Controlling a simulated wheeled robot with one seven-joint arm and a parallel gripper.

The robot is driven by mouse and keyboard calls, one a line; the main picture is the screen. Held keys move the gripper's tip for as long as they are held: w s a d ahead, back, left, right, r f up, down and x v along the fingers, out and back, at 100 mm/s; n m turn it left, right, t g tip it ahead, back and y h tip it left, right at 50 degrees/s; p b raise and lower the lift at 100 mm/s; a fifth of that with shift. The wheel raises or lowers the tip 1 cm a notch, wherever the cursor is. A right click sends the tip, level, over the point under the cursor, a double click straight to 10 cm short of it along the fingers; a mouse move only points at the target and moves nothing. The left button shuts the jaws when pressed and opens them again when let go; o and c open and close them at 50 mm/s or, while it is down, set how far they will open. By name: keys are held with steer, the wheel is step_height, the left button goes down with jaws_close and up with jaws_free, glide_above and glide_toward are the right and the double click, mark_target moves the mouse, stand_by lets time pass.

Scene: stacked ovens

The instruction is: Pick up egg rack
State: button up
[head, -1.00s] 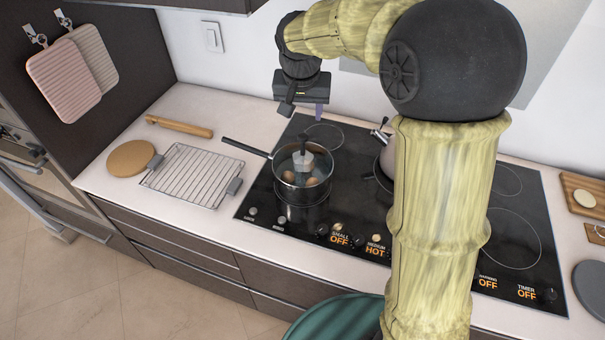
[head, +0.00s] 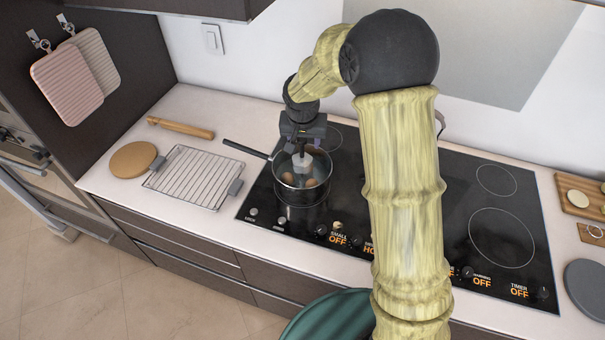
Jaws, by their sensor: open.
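A dark pot (head: 302,193) with a long handle stands on the stove's left side. Inside it are brown eggs (head: 311,183) around a pale grey upright piece (head: 302,160), which looks like the middle of the egg rack. The rack's lower part is hidden in the pot, and its top is hidden by my gripper. My gripper (head: 301,152) points down directly over the pot, its open fingers at about the level of the rack's top. I cannot tell whether they touch it.
The black stove (head: 450,210) has free room to the right, partly behind my arm. A wire grid (head: 190,177) with grey grips, a round wooden board (head: 132,159) and a rolling pin (head: 180,128) lie on the counter at left. The pot's handle (head: 246,149) points left.

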mark_target(302, 148)
steer(key=shift+w+a+f+p, duration=0.15)
steer(key=shift+w+f+p, duration=0.05)
steer(key=shift+f+p, duration=0.2)
steer(key=shift+w+p+x, duration=0.2)
steer(key=shift+p+x, duration=0.65)
steer(key=shift+x, duration=1.35)
steer(key=shift+a+r, duration=0.1)
steer(key=shift+a, duration=0.05)
steer(key=c, duration=0.6)
steer(key=shift+s+a, duration=0.1)
steer(key=shift+s, duration=0.05)
jaws_close()
